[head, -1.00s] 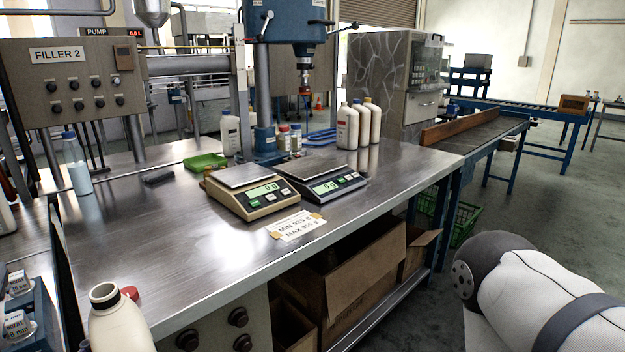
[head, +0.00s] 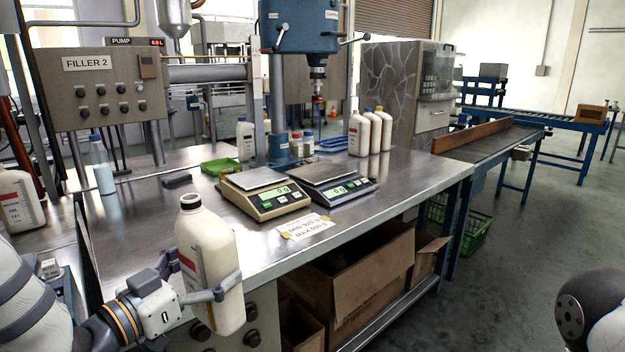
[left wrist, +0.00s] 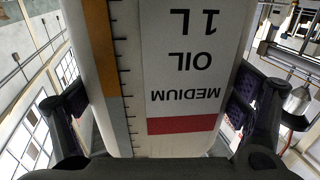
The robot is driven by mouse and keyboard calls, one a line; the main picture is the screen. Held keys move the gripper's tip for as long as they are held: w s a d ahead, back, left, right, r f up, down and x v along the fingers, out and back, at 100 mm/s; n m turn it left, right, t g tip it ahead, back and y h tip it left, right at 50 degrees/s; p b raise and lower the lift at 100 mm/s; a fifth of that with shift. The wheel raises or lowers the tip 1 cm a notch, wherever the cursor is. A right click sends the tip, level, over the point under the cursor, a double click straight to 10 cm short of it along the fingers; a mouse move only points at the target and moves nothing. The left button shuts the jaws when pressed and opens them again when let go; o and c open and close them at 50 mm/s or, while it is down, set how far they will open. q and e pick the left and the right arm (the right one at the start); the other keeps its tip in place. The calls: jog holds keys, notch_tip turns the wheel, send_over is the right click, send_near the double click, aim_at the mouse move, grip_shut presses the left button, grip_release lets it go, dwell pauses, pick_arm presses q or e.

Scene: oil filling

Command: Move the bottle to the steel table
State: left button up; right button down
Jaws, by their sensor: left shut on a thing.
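The steel table (head: 370,207) stretches behind and to the right of the bottle. Of my right arm only a rounded part shows at the lower right; its gripper is out of view.
Two scales (head: 262,192) stand mid-table, with a label card (head: 304,226) before them. Several capped bottles (head: 360,133) stand at the back right. A green tray (head: 220,166) and dark block (head: 177,181) lie behind. The left front tabletop is mostly clear.

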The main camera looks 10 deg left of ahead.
aim_at(200, 226)
pick_arm(q)
jog(key=w+a+r+n+t+y, duration=0.1)
jog(key=w+a+r+n+y, duration=0.5)
jog(key=r+y, duration=0.4)
jog(key=shift+w+a+r+n+t, duration=0.3)
jog(key=shift+w+a+r, duration=0.6)
jog(key=shift+a, duration=0.05)
